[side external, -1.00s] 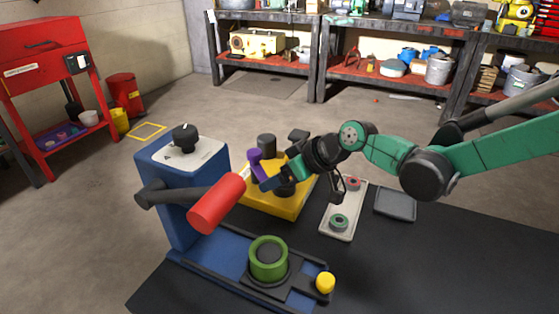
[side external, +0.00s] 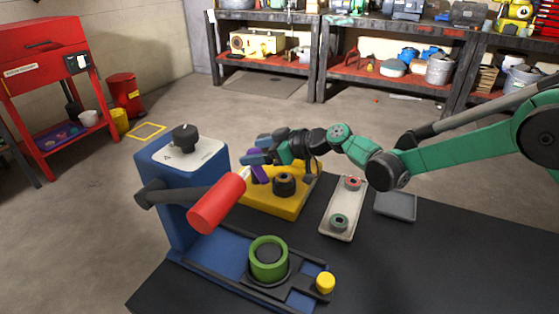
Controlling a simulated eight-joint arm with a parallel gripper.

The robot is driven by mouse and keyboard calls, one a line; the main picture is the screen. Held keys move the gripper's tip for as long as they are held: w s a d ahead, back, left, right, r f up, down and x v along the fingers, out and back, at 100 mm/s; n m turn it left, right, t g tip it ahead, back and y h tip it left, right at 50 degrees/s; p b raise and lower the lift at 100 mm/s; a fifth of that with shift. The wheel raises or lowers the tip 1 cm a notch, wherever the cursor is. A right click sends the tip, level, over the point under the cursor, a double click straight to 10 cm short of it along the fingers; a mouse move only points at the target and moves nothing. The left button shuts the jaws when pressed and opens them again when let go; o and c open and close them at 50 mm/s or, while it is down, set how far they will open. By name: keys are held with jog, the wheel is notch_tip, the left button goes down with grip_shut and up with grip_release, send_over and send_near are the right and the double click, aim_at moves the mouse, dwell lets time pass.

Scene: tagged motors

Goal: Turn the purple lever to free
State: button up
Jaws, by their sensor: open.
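The purple lever (side external: 260,173) stands on the yellow base (side external: 265,203), left of a black round knob (side external: 284,184). Its lower part shows, slanting; its upper end is hidden behind my gripper (side external: 252,150). My gripper is open, with its blue-tipped fingers pointing left just above the visible part of the lever. I cannot tell whether the fingers touch it. No free mark is readable on the base.
A blue press (side external: 180,210) with a red-gripped handle (side external: 216,204) stands just left. A green ring (side external: 268,257) sits in front. A pale tray (side external: 343,226) with small spools and a grey tray (side external: 395,205) lie right. The dark mat's right side (side external: 450,260) is clear.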

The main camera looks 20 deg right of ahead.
grip_shut()
jog(key=shift+a+m+h, duration=0.1)
jog(key=shift+m+h, duration=0.2)
jog(key=shift+h, duration=0.1)
jog(key=m+t+h, duration=0.1)
jog(key=m+h, duration=0.1)
jog(key=m+t+h, duration=0.2)
jog(key=shift+s+a, duration=0.15)
jog(key=shift+a, duration=0.05)
jog(key=shift+a+m+t+h, duration=0.15)
jog(key=shift+m+t+h, duration=0.45)
jog(key=shift+m+h, duration=1.9)
jog(key=shift+h, duration=0.3)
grip_release()
